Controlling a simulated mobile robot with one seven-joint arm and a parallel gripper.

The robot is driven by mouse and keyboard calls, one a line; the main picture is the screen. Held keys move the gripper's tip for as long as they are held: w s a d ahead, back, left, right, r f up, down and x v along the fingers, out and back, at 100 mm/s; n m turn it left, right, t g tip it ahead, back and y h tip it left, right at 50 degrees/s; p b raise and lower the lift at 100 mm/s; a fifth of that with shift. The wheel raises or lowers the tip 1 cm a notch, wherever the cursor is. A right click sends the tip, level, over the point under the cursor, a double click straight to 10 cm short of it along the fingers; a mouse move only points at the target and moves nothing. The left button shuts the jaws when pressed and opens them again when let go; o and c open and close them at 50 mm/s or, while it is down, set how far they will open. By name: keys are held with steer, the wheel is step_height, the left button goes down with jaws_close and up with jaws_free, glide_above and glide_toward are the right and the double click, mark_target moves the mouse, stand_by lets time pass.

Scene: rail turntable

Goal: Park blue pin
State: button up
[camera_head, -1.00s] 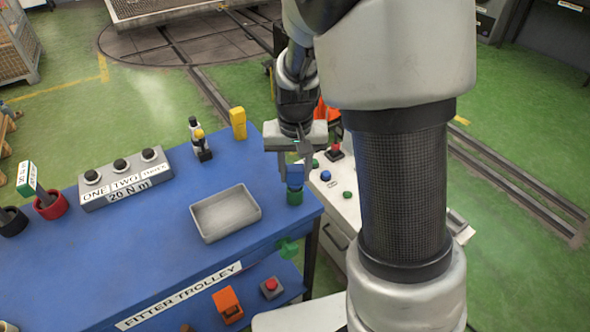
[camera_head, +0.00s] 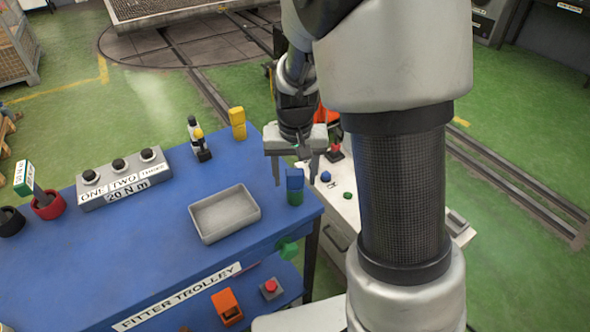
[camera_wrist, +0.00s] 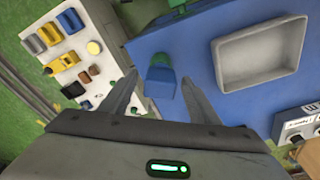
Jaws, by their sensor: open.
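The blue pin (camera_head: 295,179) stands upright on a green round piece (camera_head: 295,198) at the right corner of the blue trolley top. I cannot tell whether the green piece is a socket or part of the pin. My gripper (camera_head: 295,184) is open, with one finger to each side of the blue pin and a visible gap at both sides. In the wrist view the blue pin (camera_wrist: 160,85) lies between the spread fingers (camera_wrist: 160,60), and nothing is held.
A grey tray (camera_head: 225,213) lies left of the pin on the trolley (camera_head: 150,240). A yellow block (camera_head: 237,123), a black and yellow item (camera_head: 201,146) and a labelled box (camera_head: 125,178) stand farther back. A white cabinet (camera_head: 338,200) with buttons is close at right.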

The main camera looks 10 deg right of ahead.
mark_target(295, 190)
step_height(295, 190, up, 17)
steer(key=s+p, duration=0.2)
steer(key=p, duration=0.1)
steer(key=shift+a+r, duration=0.15)
steer(key=shift+a, duration=0.05)
stand_by(0.4)
